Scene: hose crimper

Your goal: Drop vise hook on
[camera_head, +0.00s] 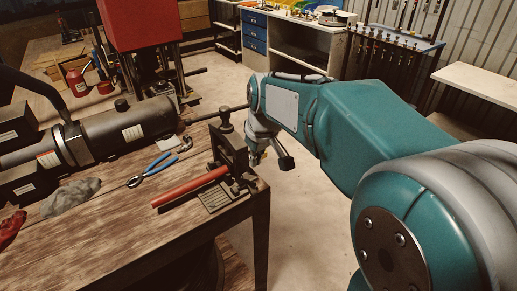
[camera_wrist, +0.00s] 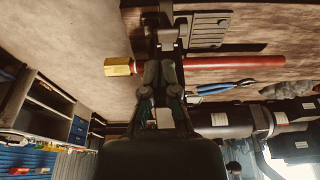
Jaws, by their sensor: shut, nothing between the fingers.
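The dark metal vise (camera_head: 232,150) stands at the right corner of the wooden workbench; part of it shows in the wrist view (camera_wrist: 168,38). A red hose (camera_head: 192,187) lies through the vise and over the bench top. In the wrist view the hose (camera_wrist: 235,62) runs right and a brass hex fitting (camera_wrist: 118,66) sticks out to the left. My gripper (camera_wrist: 160,72) is shut and empty, its tips overlapping the vise and hose line in the wrist view. In the head view my gripper (camera_head: 270,155) is just right of the vise. I cannot clearly tell the hook from the vise frame.
Blue-handled pliers (camera_head: 157,168), a grey rag (camera_head: 70,196) and a red cloth (camera_head: 11,228) lie on the bench (camera_head: 120,235). A large dark cylinder (camera_head: 125,130) lies behind them. A red machine (camera_head: 140,25) stands farther back. The floor right of the bench is clear.

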